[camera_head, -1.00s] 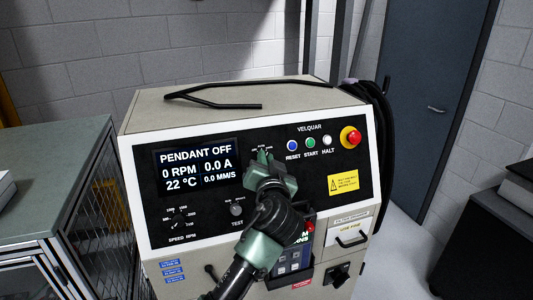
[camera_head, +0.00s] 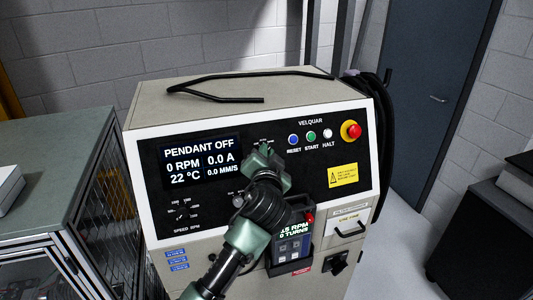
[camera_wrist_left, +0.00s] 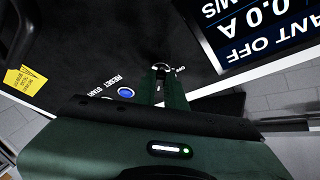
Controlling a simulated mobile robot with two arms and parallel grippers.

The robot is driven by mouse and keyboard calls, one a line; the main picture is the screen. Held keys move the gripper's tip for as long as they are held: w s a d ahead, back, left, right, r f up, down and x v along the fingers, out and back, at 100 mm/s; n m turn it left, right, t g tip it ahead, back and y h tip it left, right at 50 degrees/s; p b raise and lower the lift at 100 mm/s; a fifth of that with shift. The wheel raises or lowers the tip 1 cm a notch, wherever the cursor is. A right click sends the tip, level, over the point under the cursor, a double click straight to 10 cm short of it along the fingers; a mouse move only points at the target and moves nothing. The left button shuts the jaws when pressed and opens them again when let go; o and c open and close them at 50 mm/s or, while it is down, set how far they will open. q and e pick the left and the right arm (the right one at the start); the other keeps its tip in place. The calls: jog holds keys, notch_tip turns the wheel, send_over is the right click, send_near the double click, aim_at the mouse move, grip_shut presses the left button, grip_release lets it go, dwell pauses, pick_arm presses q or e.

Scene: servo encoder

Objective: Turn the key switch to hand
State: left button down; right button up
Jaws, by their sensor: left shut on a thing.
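The key switch (camera_wrist_left: 162,67) sits on the black front panel, right of the display; in the head view my gripper hides most of it. My left gripper (camera_head: 265,152) reaches up to it from below. In the left wrist view its two green fingers (camera_wrist_left: 166,82) are close together, shut on the key switch. A small white label, seemingly "OFF", shows beside the switch; the exact key position is hard to tell. The display (camera_head: 199,163) reads PENDANT OFF, 0 RPM, 0.0 A. My right gripper is not in view.
Blue, green and white buttons (camera_head: 311,138) and a red emergency stop (camera_head: 351,131) lie right of the switch. A handheld pendant (camera_head: 292,240) hangs low on the front. A black cable (camera_head: 235,92) lies on the cabinet top. A caged bench (camera_head: 60,150) stands at the left.

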pick_arm(q)
jog(key=c, duration=1.5)
grip_release()
jog(key=shift+r, duration=0.1)
jog(key=shift+c, duration=0.2)
jog(key=shift+o, duration=0.3)
jog(key=shift+w, duration=0.1)
jog(key=s+b, duration=0.3)
jog(key=s, duration=0.4)
jog(key=shift+s+r, duration=0.4)
